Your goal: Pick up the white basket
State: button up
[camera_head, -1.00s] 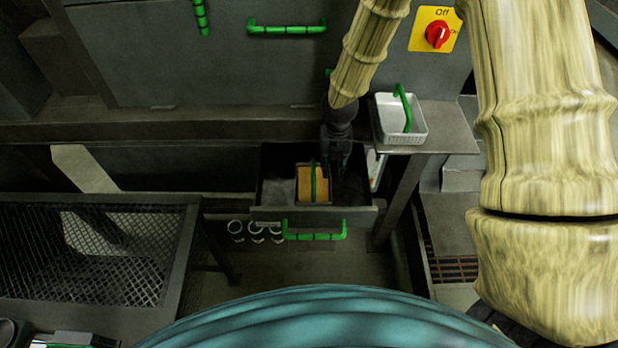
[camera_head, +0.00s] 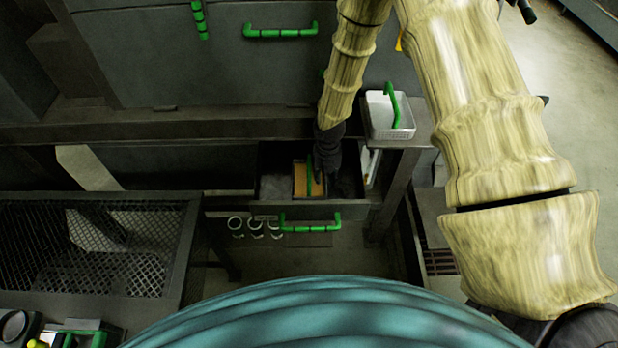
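A white basket (camera_head: 391,133) with a green upright handle stands on a grey ledge at the right of the machine. My gripper (camera_head: 319,176) is dark and points down into an open drawer, left of and below this basket. It is close beside the green handle of a small box with orange-brown contents (camera_head: 301,178) in the drawer. Its fingers are small and dark against the drawer, so I cannot tell whether they are open or touch that handle.
The open drawer (camera_head: 272,210) has a green front handle (camera_head: 310,223). A mesh-covered bin (camera_head: 105,262) stands at the left. Several white rings (camera_head: 236,224) show below the drawer. Grey floor is open at the upper right.

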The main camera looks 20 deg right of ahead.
jog(key=shift+f, duration=0.15)
jog(key=shift+s, duration=0.25)
jog(key=shift+w, duration=0.15)
grip_shut()
jog(key=shift+r, duration=0.2)
